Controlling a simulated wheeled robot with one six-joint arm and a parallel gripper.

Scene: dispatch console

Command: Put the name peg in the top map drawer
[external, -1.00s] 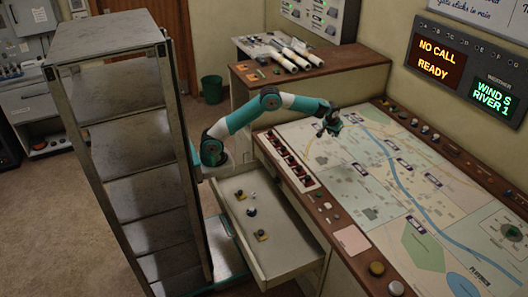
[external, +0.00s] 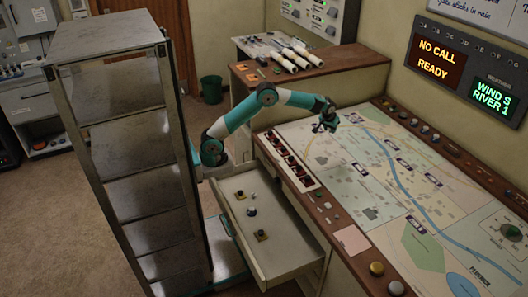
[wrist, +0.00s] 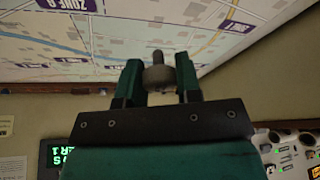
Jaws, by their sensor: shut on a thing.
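My gripper (external: 326,122) is above the upper left part of the map table in the external view. In the wrist view my gripper (wrist: 159,84) is shut on a small grey peg (wrist: 159,72) with a rounded body and a narrow knob end. Any name on it cannot be read. An open drawer (external: 285,248) sticks out from the front of the map console, below and left of my gripper.
The map (external: 345,190) bears several zone tags and has a row of red-black pieces (external: 287,158) along its left edge. A tall metal shelf frame (external: 140,160) stands left of the drawer. A side counter (external: 310,75) holds rolled papers.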

